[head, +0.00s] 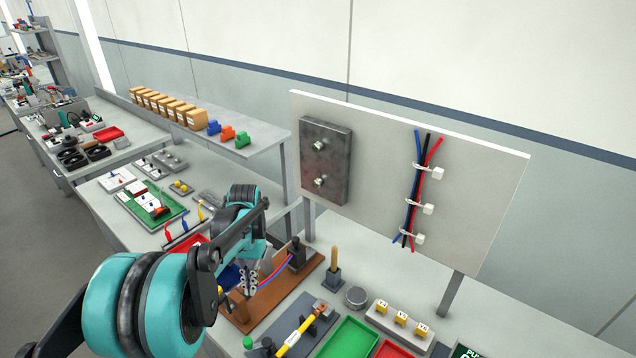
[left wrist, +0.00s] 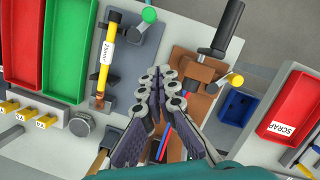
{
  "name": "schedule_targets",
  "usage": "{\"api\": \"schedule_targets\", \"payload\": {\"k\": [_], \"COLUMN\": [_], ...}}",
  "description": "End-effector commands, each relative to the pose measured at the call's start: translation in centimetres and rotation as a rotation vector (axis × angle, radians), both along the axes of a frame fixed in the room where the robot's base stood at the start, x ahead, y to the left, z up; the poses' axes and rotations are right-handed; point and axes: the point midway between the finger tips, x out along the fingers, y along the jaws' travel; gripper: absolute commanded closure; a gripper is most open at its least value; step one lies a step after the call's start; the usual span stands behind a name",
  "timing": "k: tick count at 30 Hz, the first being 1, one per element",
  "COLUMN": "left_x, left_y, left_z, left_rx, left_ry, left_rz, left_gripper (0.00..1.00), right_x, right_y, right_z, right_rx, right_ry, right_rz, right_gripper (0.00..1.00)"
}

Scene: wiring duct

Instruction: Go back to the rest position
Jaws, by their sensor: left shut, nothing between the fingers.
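My left gripper (head: 250,282) is shut and empty, above the workbench in front of the brown wooden board. In the left wrist view its fingers (left wrist: 161,88) meet at the tips, with nothing between them. Below it is the brown board (head: 310,272) with red and blue wires (head: 277,270), also partly hidden behind the fingers in the left wrist view (left wrist: 190,70). My left arm comes in from the lower left. My right gripper is not in view.
A white upright panel (head: 375,170) holds a tied wire bundle (head: 410,195) and a grey metal plate (head: 325,160). A yellow tool (head: 296,338), a green tray (head: 348,340) and a tag block (head: 400,322) are on the bench. The red scrap bin (left wrist: 295,105) is right in the wrist view.

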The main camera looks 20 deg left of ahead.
Motion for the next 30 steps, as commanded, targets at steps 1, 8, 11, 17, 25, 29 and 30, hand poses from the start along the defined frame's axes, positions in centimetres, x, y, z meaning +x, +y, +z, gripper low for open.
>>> {"api": "schedule_targets", "payload": {"k": [1, 8, 11, 17, 25, 29, 30], "left_x": [0.0, -1.5, -2.9, -6.1, -10.4, -11.5, -11.7], "left_y": [-0.1, -2.6, -4.7, -8.6, -12.8, -13.9, -14.1], "left_z": [0.0, 1.0, 1.6, 1.7, -0.4, -1.5, -1.6], "left_rx": [0.000, 0.031, 0.052, 0.077, 0.073, 0.064, 0.061], "left_ry": [-0.002, -0.114, -0.217, -0.437, -0.719, -0.810, -0.828], "left_rz": [-0.001, -0.024, -0.045, -0.078, -0.112, -0.120, -0.121], "left_gripper": [1.00, 1.00, 1.00, 1.00, 1.00, 1.00, 1.00], "right_x": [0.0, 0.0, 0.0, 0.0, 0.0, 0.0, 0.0], "right_y": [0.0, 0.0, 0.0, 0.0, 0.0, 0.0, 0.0], "right_z": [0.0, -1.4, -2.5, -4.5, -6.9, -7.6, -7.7], "right_rx": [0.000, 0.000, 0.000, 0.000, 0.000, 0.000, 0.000], "right_ry": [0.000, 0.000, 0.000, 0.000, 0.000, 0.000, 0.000], "right_rz": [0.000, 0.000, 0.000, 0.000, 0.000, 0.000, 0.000], "right_gripper": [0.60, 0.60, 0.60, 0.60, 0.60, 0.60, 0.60]}}
